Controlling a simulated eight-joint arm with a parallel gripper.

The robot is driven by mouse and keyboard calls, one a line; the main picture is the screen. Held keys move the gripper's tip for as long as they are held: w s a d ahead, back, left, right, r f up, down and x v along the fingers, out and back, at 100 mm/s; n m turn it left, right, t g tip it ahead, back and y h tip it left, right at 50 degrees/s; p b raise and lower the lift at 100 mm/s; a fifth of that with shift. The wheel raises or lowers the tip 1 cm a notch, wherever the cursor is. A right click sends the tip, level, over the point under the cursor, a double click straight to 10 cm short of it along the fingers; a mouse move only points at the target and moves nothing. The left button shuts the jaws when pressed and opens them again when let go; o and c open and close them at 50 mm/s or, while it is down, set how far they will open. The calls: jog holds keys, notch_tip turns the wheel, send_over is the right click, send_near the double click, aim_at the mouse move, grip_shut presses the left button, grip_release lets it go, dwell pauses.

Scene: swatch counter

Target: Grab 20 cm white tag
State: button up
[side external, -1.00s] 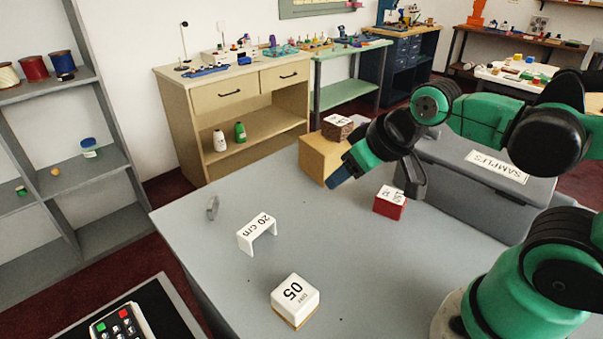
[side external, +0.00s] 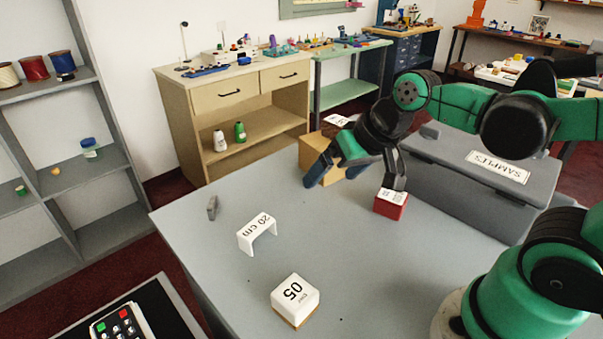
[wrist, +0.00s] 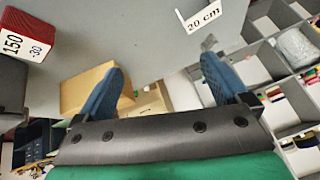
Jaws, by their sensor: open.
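The white tag (side external: 257,232) marked "20 cm" stands like a small bridge on the grey table, left of centre in the side view. It also shows at the top of the wrist view (wrist: 200,19). My gripper (side external: 322,174) is open and empty, above the far part of the table. It is behind and to the right of the tag, clear of it. In the wrist view its two blue fingers (wrist: 163,85) are spread apart with nothing between them.
A white block (side external: 295,297) marked "05" sits at the table's front. A red block (side external: 390,208) with a white top is close below my wrist. A tan box (side external: 312,150) and a grey SAMPLES case (side external: 480,185) stand behind.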

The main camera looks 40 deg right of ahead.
jog(key=w+a+f+m+g+y, duration=0.2)
jog(key=w+f+m+g+y, duration=0.15)
jog(key=w+m+y, duration=0.5)
jog(key=m+y, duration=0.2)
jog(key=m, duration=0.6)
send_near(254, 226)
jog(key=shift+x, duration=1)
jog(key=shift+d+f+m+y, duration=0.2)
jog(key=shift+f+m+y, duration=0.25)
jog(key=shift+f+y, duration=0.15)
jog(key=shift+a+f, duration=0.1)
jog(key=shift+a, duration=0.05)
jog(key=shift+x, duration=2.7)
grip_shut()
jog(key=shift+r, duration=0.25)
